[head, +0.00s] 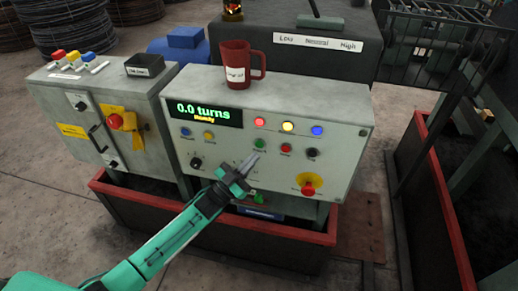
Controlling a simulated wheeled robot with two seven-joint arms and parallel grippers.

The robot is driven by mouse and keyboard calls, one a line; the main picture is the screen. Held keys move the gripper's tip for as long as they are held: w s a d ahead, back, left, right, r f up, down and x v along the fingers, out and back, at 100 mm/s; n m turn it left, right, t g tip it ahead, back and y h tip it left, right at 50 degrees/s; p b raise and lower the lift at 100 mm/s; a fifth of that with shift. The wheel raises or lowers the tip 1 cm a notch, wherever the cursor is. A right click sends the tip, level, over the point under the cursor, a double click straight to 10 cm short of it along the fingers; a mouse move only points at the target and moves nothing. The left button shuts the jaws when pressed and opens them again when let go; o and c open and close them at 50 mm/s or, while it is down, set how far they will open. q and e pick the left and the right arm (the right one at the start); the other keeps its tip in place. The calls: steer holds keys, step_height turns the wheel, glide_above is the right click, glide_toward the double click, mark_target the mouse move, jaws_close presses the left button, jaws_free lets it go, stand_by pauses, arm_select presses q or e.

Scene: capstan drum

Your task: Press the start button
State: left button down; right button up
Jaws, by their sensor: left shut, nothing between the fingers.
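The control panel (345,150) is a pale grey box with a display (206,112) reading "0.0 turns" and "Ready". A green button (260,144) sits mid-panel, with a small label too blurred to read surely. A red button (286,148) and a black button (312,153) are to its right. My left gripper (250,163) is shut and empty, its tips just below and left of the green button in the picture. I cannot tell whether they touch the panel. My right gripper is not in view.
A red mug (234,66) stands on top of the panel. A red emergency stop (308,189) is at lower right. A grey cabinet (110,110) with a red-and-yellow switch (122,121) stands left. A red-edged trough (280,235) runs below.

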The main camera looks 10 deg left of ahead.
mark_target(259, 145)
arm_select(q)
steer(key=shift+w+b, duration=0.4)
steer(key=shift+w, duration=0.7)
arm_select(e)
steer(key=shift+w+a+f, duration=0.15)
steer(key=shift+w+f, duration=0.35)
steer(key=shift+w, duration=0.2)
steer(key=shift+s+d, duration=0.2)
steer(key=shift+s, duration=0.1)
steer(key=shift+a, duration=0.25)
arm_select(q)
steer(key=shift+w, duration=0.15)
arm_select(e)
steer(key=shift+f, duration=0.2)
arm_select(q)
steer(key=shift+w+b, duration=0.25)
steer(key=shift+b, duration=0.05)
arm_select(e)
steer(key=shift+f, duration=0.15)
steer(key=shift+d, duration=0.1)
